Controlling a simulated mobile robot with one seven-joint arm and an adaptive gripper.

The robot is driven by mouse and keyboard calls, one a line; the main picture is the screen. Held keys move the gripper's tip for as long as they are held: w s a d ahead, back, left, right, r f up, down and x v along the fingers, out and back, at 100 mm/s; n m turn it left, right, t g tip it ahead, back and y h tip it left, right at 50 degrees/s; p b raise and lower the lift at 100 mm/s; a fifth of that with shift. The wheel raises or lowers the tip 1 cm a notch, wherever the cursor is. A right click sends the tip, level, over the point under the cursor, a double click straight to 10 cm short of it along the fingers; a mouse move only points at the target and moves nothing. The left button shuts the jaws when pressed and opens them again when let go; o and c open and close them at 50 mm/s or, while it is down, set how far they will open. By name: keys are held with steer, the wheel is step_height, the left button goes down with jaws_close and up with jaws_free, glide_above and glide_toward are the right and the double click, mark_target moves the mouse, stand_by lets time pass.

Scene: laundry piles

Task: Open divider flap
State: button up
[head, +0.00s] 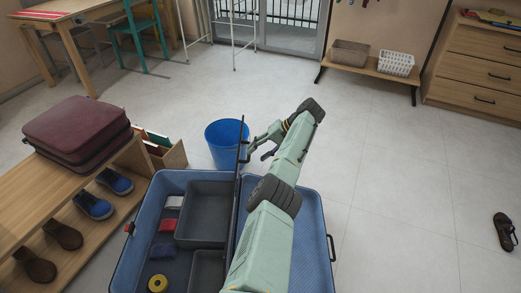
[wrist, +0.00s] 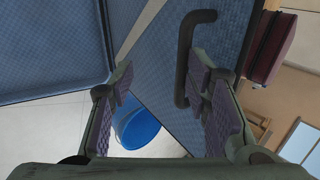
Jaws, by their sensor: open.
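The open blue suitcase (head: 312,262) lies on the floor at the bottom of the head view. The divider flap (head: 240,165) stands about upright between its two halves, seen nearly edge-on. In the wrist view a blue panel, apparently the flap (wrist: 155,65), carries a dark handle (wrist: 184,60). My gripper (head: 258,146) is at the flap's right side in the head view. In the wrist view my gripper (wrist: 163,88) is open, with the handle between its fingers, close to the right finger. I cannot tell whether they touch.
Grey trays (head: 203,205) and small items fill the suitcase's left half. A blue bucket (head: 222,140) stands just behind the suitcase. A wooden shoe bench (head: 40,190) with a maroon case (head: 78,128) is at left. The floor at right is mostly clear.

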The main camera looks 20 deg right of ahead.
steer(key=shift+o, duration=0.3)
steer(key=shift+s+a+f, duration=0.1)
steer(key=shift+s+f, duration=0.05)
steer(key=shift+f, duration=0.55)
steer(key=v, duration=1.3)
steer(key=shift+w+r, duration=0.2)
steer(key=shift+w, duration=0.05)
steer(key=shift+a, duration=0.1)
